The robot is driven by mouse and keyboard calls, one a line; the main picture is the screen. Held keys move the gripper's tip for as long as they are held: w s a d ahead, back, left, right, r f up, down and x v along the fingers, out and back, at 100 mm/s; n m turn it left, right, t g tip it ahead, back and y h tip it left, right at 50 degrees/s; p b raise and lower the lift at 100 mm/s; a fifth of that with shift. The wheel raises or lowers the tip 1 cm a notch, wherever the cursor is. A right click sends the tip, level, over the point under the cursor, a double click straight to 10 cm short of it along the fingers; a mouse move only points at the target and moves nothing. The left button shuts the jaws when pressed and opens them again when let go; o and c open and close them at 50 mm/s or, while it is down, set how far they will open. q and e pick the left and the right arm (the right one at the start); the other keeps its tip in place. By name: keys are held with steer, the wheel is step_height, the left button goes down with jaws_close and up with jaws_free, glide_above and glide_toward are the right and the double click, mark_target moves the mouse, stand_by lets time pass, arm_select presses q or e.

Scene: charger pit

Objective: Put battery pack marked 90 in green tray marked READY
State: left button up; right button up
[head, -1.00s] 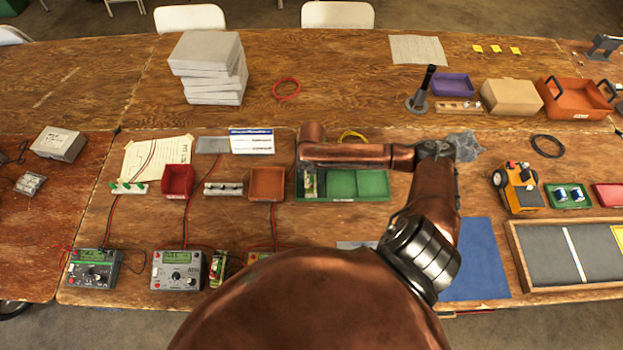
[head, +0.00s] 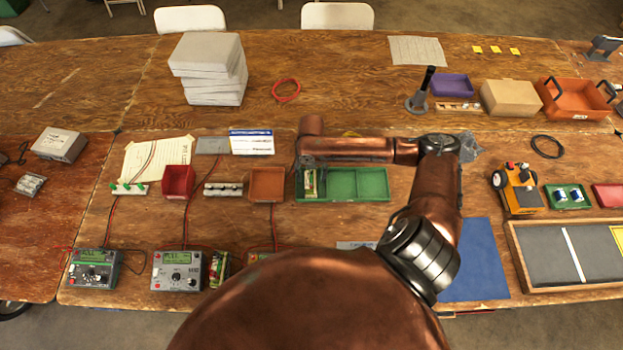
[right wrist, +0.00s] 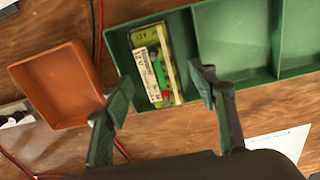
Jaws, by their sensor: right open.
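The green tray (head: 343,199) has three compartments; its READY mark is not readable. A green battery pack (head: 310,184) with a pale label lies in its left compartment. The pack also shows in the right wrist view (right wrist: 155,65), where "12 V" can be read but no clear 90. My right gripper (right wrist: 160,80) is open, its fingers apart and empty, over the near edge of that compartment. In the head view my right gripper (head: 311,164) is small and partly hidden by my forearm. My left gripper is not in view.
Another battery pack (head: 218,268) stands beside a grey charger (head: 178,271). A second charger (head: 93,269) is further left. An orange-brown bin (head: 267,184) and a red bin (head: 178,181) stand left of the tray. A blue mat (head: 473,262) lies to the right, bare.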

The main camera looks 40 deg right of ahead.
mark_target(312, 180)
step_height(312, 180, up, 9)
steer(key=shift+f+p, duration=0.15)
steer(key=shift+p, duration=0.15)
